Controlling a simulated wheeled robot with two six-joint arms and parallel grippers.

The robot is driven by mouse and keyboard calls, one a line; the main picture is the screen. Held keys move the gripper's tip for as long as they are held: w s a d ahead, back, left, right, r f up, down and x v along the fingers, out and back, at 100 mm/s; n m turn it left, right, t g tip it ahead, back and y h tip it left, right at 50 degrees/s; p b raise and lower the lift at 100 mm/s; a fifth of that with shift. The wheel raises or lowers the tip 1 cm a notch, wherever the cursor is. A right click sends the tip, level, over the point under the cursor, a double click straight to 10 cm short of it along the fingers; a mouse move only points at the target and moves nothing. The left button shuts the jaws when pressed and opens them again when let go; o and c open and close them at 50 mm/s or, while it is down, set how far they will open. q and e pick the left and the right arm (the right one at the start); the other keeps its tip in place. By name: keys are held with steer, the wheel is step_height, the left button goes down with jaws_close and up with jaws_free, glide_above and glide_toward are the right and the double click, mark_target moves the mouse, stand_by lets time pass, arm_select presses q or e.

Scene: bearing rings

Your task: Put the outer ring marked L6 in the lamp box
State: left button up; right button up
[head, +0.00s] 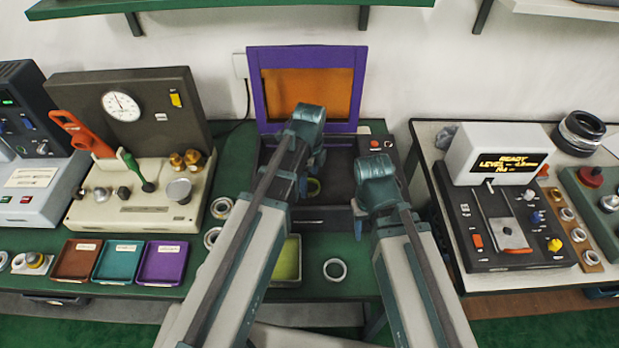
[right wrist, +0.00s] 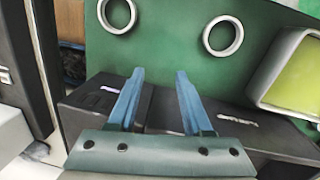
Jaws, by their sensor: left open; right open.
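What looks like the lamp box (head: 279,152) is a dark box with a raised purple-framed lid holding an orange panel (head: 305,90). My left gripper (head: 303,186) is over its front part, partly hidden by its own arm, and is open. My right gripper (head: 359,218) is open and empty at the box's right front. A pale metal ring (head: 334,282) lies on the green table at the front; two rings (right wrist: 117,14) (right wrist: 222,36) show in the right wrist view. No L6 mark can be read.
Two more rings (head: 221,207) (head: 212,237) lie left of my left arm. A yellow-green tray (head: 287,262) is between the arms, partly hidden. Three small trays, brown (head: 76,261), teal (head: 117,262) and purple (head: 162,263), sit at left. A gauge device stands behind them; a display instrument stands at right.

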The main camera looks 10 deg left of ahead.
mark_target(310, 186)
arm_select(q)
step_height(310, 186, up, 11)
steer(key=p, duration=1)
steer(key=s+d+n, duration=0.2)
steer(key=s+n, duration=0.5)
steer(key=n, duration=0.1)
steer(key=s+d+n+y, duration=0.1)
steer(key=s+d+n, duration=0.2)
steer(key=s+n, duration=0.4)
steer(key=shift+d+f+n, duration=0.2)
steer(key=shift+d+n, duration=0.1)
steer(key=shift+n, duration=0.2)
steer(key=shift+a+f+b, duration=0.15)
steer(key=shift+f+b, duration=0.45)
steer(key=shift+b, duration=0.2)
